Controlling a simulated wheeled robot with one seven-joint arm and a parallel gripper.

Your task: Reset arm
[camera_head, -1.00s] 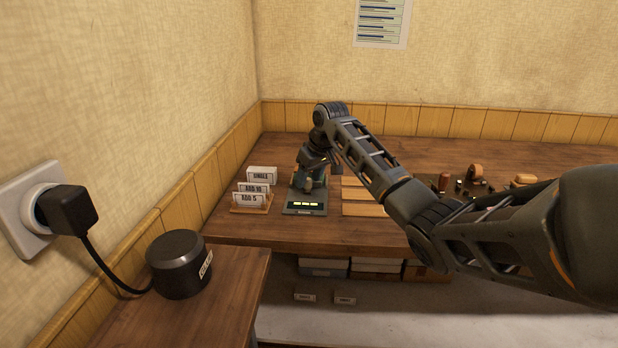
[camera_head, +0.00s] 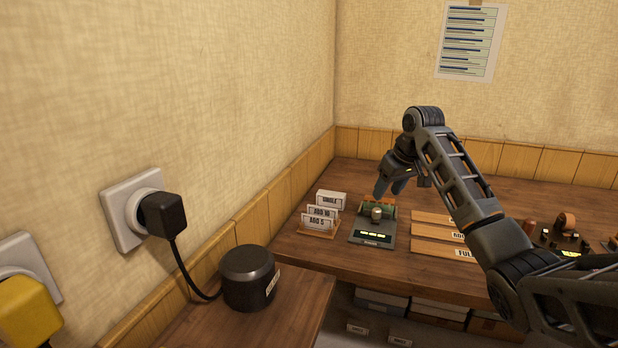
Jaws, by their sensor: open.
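My arm reaches in from the right over the workbench (camera_head: 385,265). My gripper (camera_head: 388,190) points down and is open, with nothing seen between its fingers. It hangs just above and behind a small grey-green device (camera_head: 372,242), which has a knob (camera_head: 377,213) on top and lit yellow-green bars on its front. I see a gap between the fingertips and the knob in the picture. The back of the device is partly hidden by my fingers.
Label cards (camera_head: 318,220) stand in a wooden holder left of the device. Wooden strips (camera_head: 445,249) lie to its right, with small parts (camera_head: 565,235) beyond. A black cylinder (camera_head: 247,278) sits on the nearer left table. A black plug (camera_head: 162,214) is in the wall socket.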

